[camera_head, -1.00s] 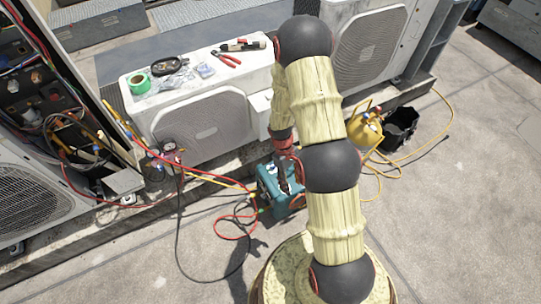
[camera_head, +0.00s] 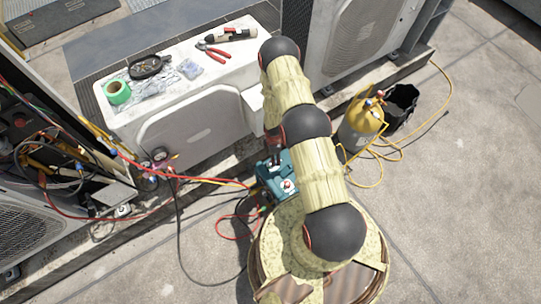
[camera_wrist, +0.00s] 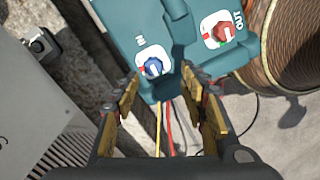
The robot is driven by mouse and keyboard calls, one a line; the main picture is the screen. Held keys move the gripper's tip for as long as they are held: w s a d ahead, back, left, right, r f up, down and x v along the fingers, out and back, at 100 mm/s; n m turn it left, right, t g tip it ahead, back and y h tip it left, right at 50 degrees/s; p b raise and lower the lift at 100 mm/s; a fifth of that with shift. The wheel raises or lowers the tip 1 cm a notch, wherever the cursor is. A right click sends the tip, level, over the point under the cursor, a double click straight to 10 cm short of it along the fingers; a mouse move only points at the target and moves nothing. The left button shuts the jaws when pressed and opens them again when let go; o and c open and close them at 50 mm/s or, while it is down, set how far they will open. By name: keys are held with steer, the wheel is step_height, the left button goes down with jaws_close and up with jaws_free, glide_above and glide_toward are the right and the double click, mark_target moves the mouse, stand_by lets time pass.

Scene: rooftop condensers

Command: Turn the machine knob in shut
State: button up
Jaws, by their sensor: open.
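The teal machine (camera_head: 268,180) stands on the ground beside the condenser, partly hidden by my arm in the head view. It also shows in the wrist view (camera_wrist: 135,25), with a blue knob (camera_wrist: 153,67) marked IN and a red knob (camera_wrist: 222,32) marked OUT. Each knob sits on a white plate with a coloured scale. My gripper (camera_wrist: 160,88) is open and empty, its yellow-padded fingers on either side of the blue knob in the picture. I cannot tell how far the fingertips are above the knob. The gripper is hidden behind my arm in the head view.
Red and yellow hoses run from the machine to gauges (camera_head: 160,157) at the left. A yellow cylinder (camera_head: 358,130) and a black bucket (camera_head: 402,104) stand to the right. Tools and green tape (camera_head: 117,92) lie on the white condenser (camera_head: 190,125). Paving at the right is open.

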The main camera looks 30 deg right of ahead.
steer(key=shift+w+a+n+t, duration=0.15)
steer(key=shift+w+n+t, duration=0.15)
steer(key=shift+w+n, duration=0.25)
steer(key=shift+n, duration=0.25)
step_height(320, 180, down, 8)
steer(key=b, duration=0.4)
steer(key=shift+r, duration=0.1)
steer(key=c, duration=0.3)
steer(key=c, duration=0.7)
jaws_close()
